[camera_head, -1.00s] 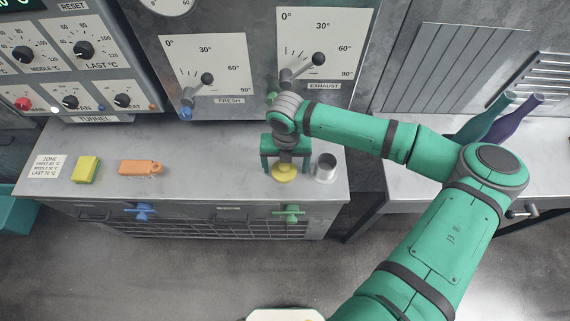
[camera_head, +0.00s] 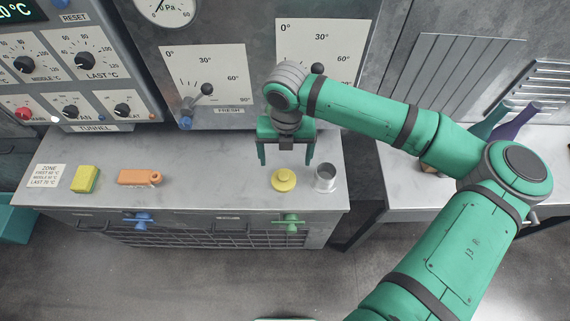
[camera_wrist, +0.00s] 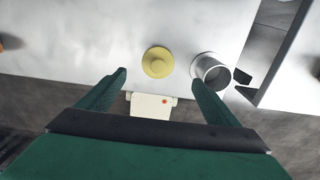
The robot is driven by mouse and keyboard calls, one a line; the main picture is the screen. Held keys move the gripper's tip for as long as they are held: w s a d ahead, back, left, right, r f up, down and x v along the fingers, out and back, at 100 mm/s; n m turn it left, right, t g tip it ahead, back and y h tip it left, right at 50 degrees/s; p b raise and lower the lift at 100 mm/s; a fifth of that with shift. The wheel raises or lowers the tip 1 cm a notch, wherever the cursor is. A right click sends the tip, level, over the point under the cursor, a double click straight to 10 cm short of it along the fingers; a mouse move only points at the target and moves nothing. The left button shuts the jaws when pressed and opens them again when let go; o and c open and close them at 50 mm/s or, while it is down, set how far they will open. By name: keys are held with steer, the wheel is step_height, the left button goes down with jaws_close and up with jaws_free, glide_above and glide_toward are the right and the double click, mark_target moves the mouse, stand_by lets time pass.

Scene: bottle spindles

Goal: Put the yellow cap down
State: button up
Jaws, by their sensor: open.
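The yellow cap (camera_head: 284,180) rests on the grey metal counter (camera_head: 230,185), near its front edge. It is round with a raised knob on top. My gripper (camera_head: 285,163) is open and empty, raised above the counter behind the cap in the head view, with a clear gap to it. In the wrist view the cap (camera_wrist: 158,62) lies beyond the open fingers (camera_wrist: 160,80), touching neither one.
A metal cup (camera_head: 325,178) stands just right of the cap. An orange block-like object (camera_head: 140,178) and a yellow-green sponge (camera_head: 86,179) lie to the left. Blue (camera_head: 143,220) and green (camera_head: 289,222) valve handles stick out below the counter's front edge. Two bottles stand at far right.

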steer(key=w+a+r+m+t+y, duration=0.1)
steer(key=a+r+y, duration=0.25)
steer(key=a, duration=0.75)
steer(key=w+a+r+m+t+y, duration=0.1)
steer(key=a+r+m+t+y, duration=0.3)
steer(key=a, duration=0.8)
steer(key=w+a+r+m+t+y, duration=0.2)
steer(key=a+r+m+t+y, duration=0.1)
steer(key=a+r+m+y, duration=0.45)
steer(key=s+d+f+m+t+h, duration=0.45)
steer(key=d+f+m, duration=0.3)
steer(key=m, duration=0.35)
steer(key=s+d+f+m+t+h, duration=0.4)
steer(key=d+f+m+t+h, duration=0.3)
steer(key=m, duration=0.4)
steer(key=s+d+f+g+h, duration=0.1)
steer(key=s+d+f, duration=0.1)
steer(key=s+d, duration=0.3)
steer(key=s+d+f+m+g+h, duration=0.1)
steer(key=s+d+f, duration=0.2)
steer(key=s, duration=0.9)
steer(key=s+d+f+g+h, duration=0.1)
steer(key=s+d+f+g, duration=0.1)
steer(key=s+d, duration=0.5)
steer(key=shift+s+d+f, duration=0.35)
steer(key=shift+s+f, duration=0.15)
steer(key=shift+s, duration=0.35)
